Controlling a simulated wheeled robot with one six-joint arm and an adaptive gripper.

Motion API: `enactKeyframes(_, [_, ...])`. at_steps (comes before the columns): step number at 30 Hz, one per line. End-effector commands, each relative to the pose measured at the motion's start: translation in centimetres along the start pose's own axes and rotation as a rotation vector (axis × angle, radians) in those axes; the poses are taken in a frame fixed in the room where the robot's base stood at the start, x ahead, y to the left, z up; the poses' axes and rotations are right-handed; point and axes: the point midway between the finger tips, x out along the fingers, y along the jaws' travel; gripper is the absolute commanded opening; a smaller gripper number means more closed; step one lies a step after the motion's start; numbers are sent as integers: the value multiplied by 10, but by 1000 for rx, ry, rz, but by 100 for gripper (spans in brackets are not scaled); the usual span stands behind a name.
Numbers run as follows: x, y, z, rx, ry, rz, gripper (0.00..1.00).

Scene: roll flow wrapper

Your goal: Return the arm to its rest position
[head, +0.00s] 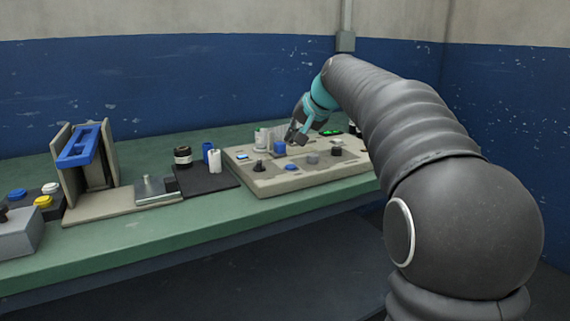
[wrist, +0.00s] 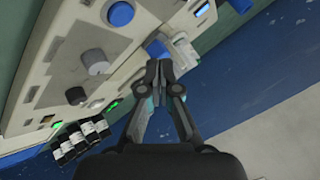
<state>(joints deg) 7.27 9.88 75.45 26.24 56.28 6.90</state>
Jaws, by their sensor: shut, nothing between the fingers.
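My arm (head: 400,110) reaches from the right over the green table to the beige control panel (head: 300,180). My gripper (head: 297,138) is over the back part of the panel, near a blue block-shaped part (head: 279,147). In the wrist view my gripper (wrist: 158,70) has its two fingertips together with nothing between them. The panel (wrist: 20,110) fills the upper left of that view, with a blue round knob (wrist: 121,14) and a grey knob (wrist: 95,62). A blue part (wrist: 157,48) shows just beyond the fingertips; I cannot tell whether they touch it.
On the green table (head: 150,230) stand a blue-topped fixture (head: 78,147), a black mat (head: 208,180) with small cylinders, and a grey button box (head: 20,235) at the left. A blue wall (head: 200,85) rises behind. Free air lies above the panel.

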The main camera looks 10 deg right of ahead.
Motion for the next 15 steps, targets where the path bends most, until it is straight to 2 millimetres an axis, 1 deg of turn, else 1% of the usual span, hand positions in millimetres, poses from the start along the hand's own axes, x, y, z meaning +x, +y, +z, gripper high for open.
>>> enactKeyframes(2, [-6, 0, 8, -9, -3, 7, 0])
enactKeyframes(5, [-19, 3, 30, -32, -11, 30, 0])
enactKeyframes(8, [-36, 12, 64, -67, -27, 65, 0])
enactKeyframes(9, [-43, 16, 79, -84, -33, 81, 0])
enactKeyframes(14, [-68, 38, 143, -152, -64, 141, 0])
enactKeyframes(15, [-74, 44, 159, -169, -70, 156, 0])
